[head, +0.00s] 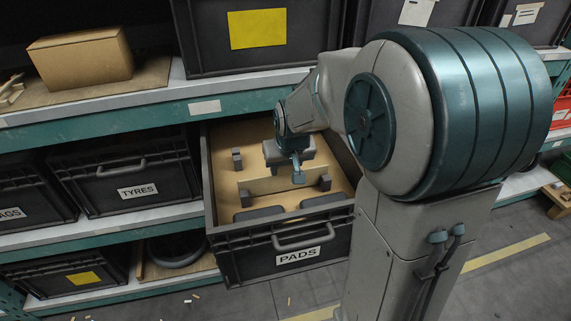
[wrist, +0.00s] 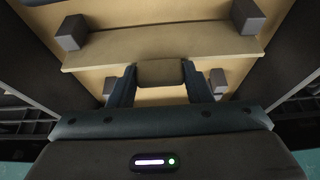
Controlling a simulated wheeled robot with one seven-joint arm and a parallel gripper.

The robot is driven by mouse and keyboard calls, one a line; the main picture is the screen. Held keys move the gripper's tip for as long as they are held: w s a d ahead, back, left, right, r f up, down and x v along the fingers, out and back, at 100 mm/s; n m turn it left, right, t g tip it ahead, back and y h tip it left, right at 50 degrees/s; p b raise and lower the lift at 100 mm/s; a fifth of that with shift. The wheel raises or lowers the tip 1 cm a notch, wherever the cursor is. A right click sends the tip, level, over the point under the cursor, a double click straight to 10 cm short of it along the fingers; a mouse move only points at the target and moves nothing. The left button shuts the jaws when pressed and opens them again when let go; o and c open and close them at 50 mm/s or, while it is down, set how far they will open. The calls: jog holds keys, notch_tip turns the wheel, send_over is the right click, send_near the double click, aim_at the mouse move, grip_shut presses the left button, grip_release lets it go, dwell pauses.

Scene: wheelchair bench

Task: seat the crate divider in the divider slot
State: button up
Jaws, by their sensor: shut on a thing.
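The crate divider (head: 262,185), a tan upright board, is inside the pulled-out crate marked PADS (head: 215,215). It also shows in the wrist view (wrist: 165,48), running across the picture. My gripper (wrist: 160,85) is shut on the dark raised tab (wrist: 160,72) at the divider's middle; the head view shows my gripper (head: 284,172) above the crate. Dark slot blocks stand near the board's left end (wrist: 70,32) and right end (wrist: 248,15), with smaller ones on its other side (wrist: 110,80) (wrist: 218,80). I cannot tell whether the divider's lower edge touches the crate floor.
Dark pads (head: 258,214) lie at the crate's front. A TYRES crate (head: 125,175) stands on the shelf to the left, and a crate with a yellow label (head: 257,28) is above. A cardboard box (head: 80,58) sits on the upper shelf. Crate walls surround my gripper.

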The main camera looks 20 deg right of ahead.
jog(key=shift+f+b, duration=0.3)
jog(key=shift+f, duration=0.1)
jog(key=o, duration=1.1)
jog(key=p+v, duration=0.1)
jog(key=v, duration=1.3)
jog(key=shift+w, duration=0.1)
